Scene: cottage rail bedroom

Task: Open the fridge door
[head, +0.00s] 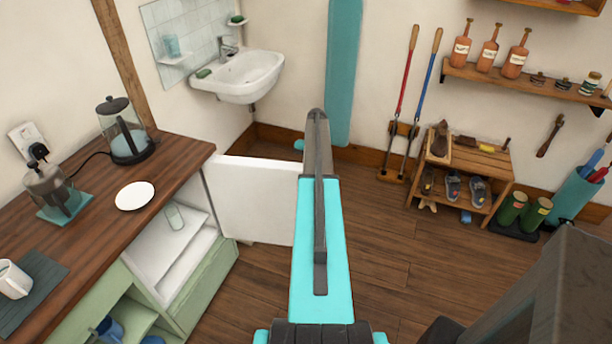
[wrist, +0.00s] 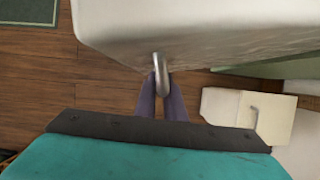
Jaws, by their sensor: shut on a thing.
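The small white fridge stands under the wooden counter at the left of the head view, and its door (head: 258,198) is swung wide open. Its white interior (head: 178,240) shows, with a glass (head: 175,217) on a shelf. In the wrist view the door (wrist: 200,25) fills the top, with a metal handle (wrist: 160,75) on its edge. My gripper (wrist: 162,92) is shut on this handle, its two purple-grey fingers on either side. In the head view my arm hides the gripper, the handle and the door's right end.
The counter (head: 100,200) holds a kettle (head: 126,130), a white plate (head: 135,196) and a mug (head: 14,280). A sink (head: 245,75) hangs on the back wall. A shoe rack (head: 465,170) stands at the right. Bare wooden floor (head: 385,235) lies right of the door.

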